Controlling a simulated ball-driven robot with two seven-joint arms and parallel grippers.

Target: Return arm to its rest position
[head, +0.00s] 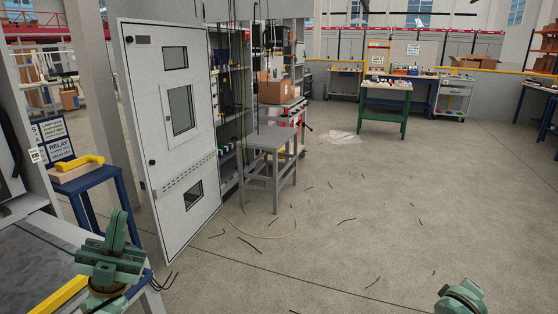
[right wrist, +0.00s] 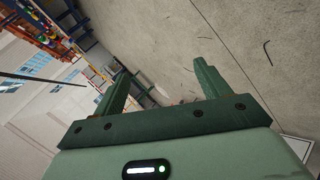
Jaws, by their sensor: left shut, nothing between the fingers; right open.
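My left gripper (head: 116,232) is at the lower left of the head view, its green fingers together and pointing up, with nothing between them. My right arm (head: 462,298) shows only as a green piece at the lower right edge of the head view. In the right wrist view my right gripper (right wrist: 163,88) has its two green fingers wide apart, with only distant floor and wall between them.
A switchgear cabinet door (head: 172,120) stands open at the left. A grey stool (head: 268,140) stands before the cabinet. A blue stand (head: 95,185) carries a yellow-handled item (head: 80,162). A green workbench (head: 385,105) is at the back. The floor (head: 380,210) is mostly clear, with scattered wire scraps.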

